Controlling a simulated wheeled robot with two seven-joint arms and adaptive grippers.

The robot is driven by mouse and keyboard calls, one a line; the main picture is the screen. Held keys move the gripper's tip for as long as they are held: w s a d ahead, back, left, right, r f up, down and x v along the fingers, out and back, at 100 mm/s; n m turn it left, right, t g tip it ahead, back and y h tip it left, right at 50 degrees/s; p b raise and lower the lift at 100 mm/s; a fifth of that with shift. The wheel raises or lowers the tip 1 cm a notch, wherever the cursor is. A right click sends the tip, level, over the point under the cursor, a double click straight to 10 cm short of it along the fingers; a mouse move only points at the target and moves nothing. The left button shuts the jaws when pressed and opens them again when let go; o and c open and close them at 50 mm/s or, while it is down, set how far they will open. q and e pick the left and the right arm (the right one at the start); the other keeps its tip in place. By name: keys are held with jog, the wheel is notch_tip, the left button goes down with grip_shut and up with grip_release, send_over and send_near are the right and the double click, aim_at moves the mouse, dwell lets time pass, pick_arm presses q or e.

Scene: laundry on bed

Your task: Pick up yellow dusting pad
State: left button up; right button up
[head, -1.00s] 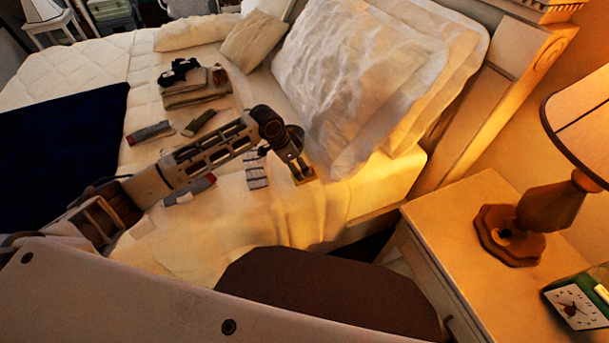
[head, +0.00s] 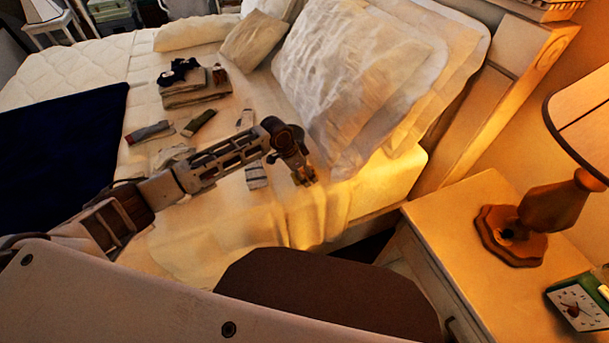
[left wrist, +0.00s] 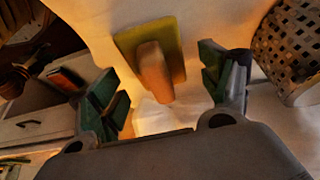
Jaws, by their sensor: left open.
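The yellow dusting pad (left wrist: 178,75) shows in the left wrist view as a flat yellow-green square with an orange-tan block-like handle. It lies on the pale bedding, beyond and between the fingers of my left gripper (left wrist: 163,78). The gripper is open and nothing is held in it. In the head view my left gripper (head: 304,176) points down over the bed's near edge, beside the large pillow. There the gripper hides most or all of the pad. My right gripper is not in view.
A large pillow (head: 345,75) stands against the headboard. Folded cloths (head: 197,88) and several small items lie on the bed (head: 200,240). The nightstand (head: 450,235) at right holds a lamp (head: 552,212) and clock (head: 578,303). A woven basket (left wrist: 290,45) shows in the wrist view.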

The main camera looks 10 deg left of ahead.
pick_arm(q)
jog(key=c, duration=1.1)
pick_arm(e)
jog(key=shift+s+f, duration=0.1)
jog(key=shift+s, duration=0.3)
pick_arm(q)
jog(key=shift+r, duration=0.1)
jog(key=shift+r, duration=0.5)
notch_tip(320, 180, up, 9)
jog(key=shift+f+p, duration=0.1)
jog(key=shift+p, duration=0.6)
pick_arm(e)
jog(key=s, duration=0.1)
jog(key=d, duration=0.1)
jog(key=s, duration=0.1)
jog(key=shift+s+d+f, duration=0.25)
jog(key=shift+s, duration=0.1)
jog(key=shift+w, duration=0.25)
